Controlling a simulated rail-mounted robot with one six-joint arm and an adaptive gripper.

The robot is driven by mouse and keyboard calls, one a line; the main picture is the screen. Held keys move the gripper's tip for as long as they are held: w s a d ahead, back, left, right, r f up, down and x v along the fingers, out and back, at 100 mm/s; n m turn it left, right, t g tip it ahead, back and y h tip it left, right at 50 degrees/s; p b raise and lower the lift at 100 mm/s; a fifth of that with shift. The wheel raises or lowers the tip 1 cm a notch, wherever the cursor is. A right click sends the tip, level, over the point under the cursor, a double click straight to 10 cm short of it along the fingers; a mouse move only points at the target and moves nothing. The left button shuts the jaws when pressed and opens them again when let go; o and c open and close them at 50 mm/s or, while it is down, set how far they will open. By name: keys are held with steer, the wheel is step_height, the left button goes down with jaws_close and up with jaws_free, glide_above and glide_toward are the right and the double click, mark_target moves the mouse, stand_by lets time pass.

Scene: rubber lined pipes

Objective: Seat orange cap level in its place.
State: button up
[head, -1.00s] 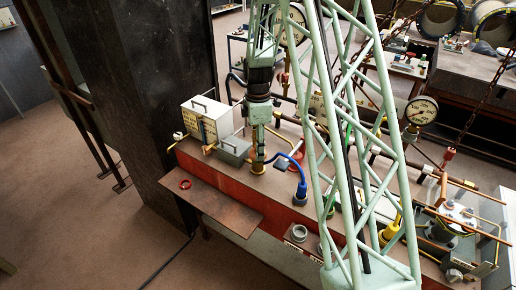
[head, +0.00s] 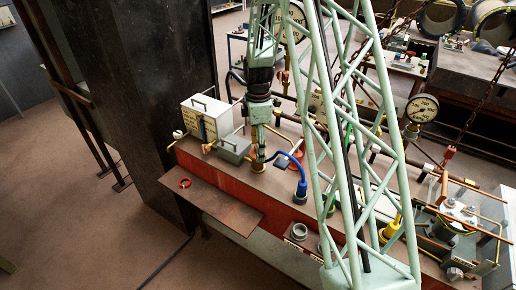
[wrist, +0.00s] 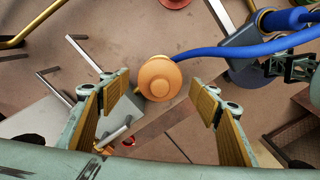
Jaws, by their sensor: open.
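The orange cap (wrist: 160,78) shows from above in the wrist view as a round disc with a smaller raised knob. It lies in the gap between the fingertips of my gripper (wrist: 161,97). The two fingers are spread wide, with clear space on both sides of the cap, and neither touches it. I cannot tell how far below the tips the cap is, or whether it sits level; what is under it is hidden. In the head view my gripper (head: 258,150) points straight down over the red bench, beside the grey box, and the cap cannot be made out clearly.
A blue hose (wrist: 240,50) runs close by the cap on the right. A white box (head: 207,119) and a grey box (head: 234,149) stand left of my gripper. A red ring (head: 185,183) lies on the brown side shelf (head: 222,204). A pressure gauge (head: 422,108) stands further right.

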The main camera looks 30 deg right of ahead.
steer(key=shift+r, duration=0.15)
step_height(320, 180, up, 12)
stand_by(0.8)
stand_by(0.8)
